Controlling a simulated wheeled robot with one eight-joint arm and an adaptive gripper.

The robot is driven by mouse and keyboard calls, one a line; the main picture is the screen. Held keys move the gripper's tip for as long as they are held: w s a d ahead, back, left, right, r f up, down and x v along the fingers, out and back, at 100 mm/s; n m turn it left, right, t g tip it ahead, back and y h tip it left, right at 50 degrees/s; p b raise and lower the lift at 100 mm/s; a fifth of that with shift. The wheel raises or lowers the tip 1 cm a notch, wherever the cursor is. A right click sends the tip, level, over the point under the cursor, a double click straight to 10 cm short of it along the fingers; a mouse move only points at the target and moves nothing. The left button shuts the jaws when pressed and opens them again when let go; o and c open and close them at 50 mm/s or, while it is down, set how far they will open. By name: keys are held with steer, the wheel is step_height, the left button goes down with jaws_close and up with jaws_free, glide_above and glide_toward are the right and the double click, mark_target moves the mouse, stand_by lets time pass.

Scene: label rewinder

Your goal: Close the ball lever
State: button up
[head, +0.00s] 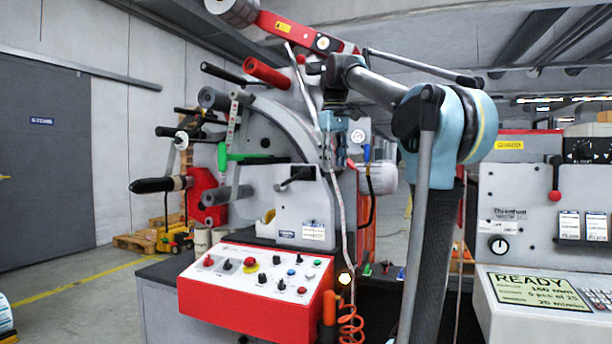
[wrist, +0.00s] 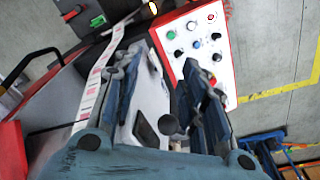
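A black lever with a rounded end (head: 294,176) sits on the pale front housing of the label machine in the head view. In the wrist view a dark ball (wrist: 168,124) shows in the gap between my fingers, beside a dark flat part; I take it to be the lever's ball. My gripper (head: 335,148) is just above and right of the lever in the head view, and its fingers (wrist: 166,72) stand apart in the wrist view. It looks open and empty. Whether the ball lies between the fingers or beyond them I cannot tell.
A red control box (head: 255,285) with several knobs and buttons juts out below the housing. A white label strip (wrist: 100,75) runs close to my gripper.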

steer(key=w+a+r+n, duration=0.2)
steer(key=w+a+r, duration=0.25)
steer(key=r, duration=0.35)
step_height(320, 180, up, 5)
steer(key=n, duration=0.2)
glide_above(306, 171)
steer(key=w, duration=0.2)
steer(key=shift+s+a+f+g, duration=0.15)
steer(key=shift+s+a+g, duration=0.05)
steer(key=shift+s+g, duration=0.1)
steer(key=shift+f, duration=0.1)
steer(key=shift+w+d+f, duration=0.1)
steer(key=shift+w+f, duration=0.05)
steer(key=shift+f, duration=4.15)
steer(key=shift+w+d+f, duration=0.1)
steer(key=shift+w+f, duration=0.05)
steer(key=shift+f, duration=4.1)
jaws_close()
